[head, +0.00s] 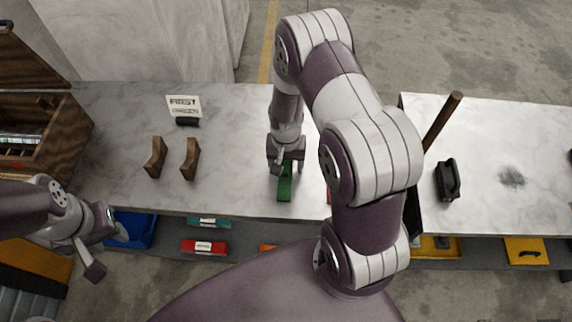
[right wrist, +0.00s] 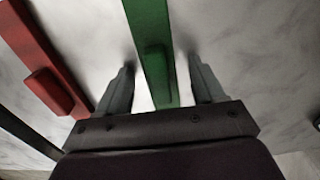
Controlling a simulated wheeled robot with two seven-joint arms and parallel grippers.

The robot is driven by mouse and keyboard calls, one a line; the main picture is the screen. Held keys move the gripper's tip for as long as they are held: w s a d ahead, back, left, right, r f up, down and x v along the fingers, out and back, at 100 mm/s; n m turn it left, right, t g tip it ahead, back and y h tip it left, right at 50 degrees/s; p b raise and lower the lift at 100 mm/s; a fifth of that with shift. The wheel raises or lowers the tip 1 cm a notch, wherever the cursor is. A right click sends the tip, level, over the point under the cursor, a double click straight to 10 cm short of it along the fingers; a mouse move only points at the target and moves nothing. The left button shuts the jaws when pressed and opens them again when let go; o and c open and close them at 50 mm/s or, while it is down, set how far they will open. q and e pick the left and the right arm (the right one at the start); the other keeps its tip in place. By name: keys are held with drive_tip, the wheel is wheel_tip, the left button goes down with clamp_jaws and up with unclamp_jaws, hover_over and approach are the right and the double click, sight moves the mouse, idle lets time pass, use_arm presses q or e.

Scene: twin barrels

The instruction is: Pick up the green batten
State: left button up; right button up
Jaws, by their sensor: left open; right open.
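The green batten (head: 285,185) lies on the marble-topped bench near its front edge in the head view. My right gripper (head: 286,160) is over the batten and hides part of it. In the right wrist view the green batten (right wrist: 152,45) runs between the two open fingers of my right gripper (right wrist: 160,82), with a gap on each side. My left gripper (head: 103,245) is open and empty, off the bench's front edge at the lower left. It is well away from the batten.
A red batten with a raised block (right wrist: 45,75) lies left of the green one in the right wrist view. Two wooden brackets (head: 172,158), a sign (head: 185,106) and a wooden chest (head: 60,135) stand left on the bench (head: 120,110). A brown rod (head: 442,120) rises at right.

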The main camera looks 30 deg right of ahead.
drive_tip(key=shift+s+a+r, duration=0.1)
drive_tip(key=shift+s, duration=0.05)
drive_tip(key=c, duration=0.4)
drive_tip(key=shift+s, duration=0.1)
drive_tip(key=c, duration=0.7)
use_arm(q)
drive_tip(key=shift+s+a, duration=0.1)
drive_tip(key=shift+s, duration=0.1)
use_arm(e)
drive_tip(key=shift+c, duration=0.2)
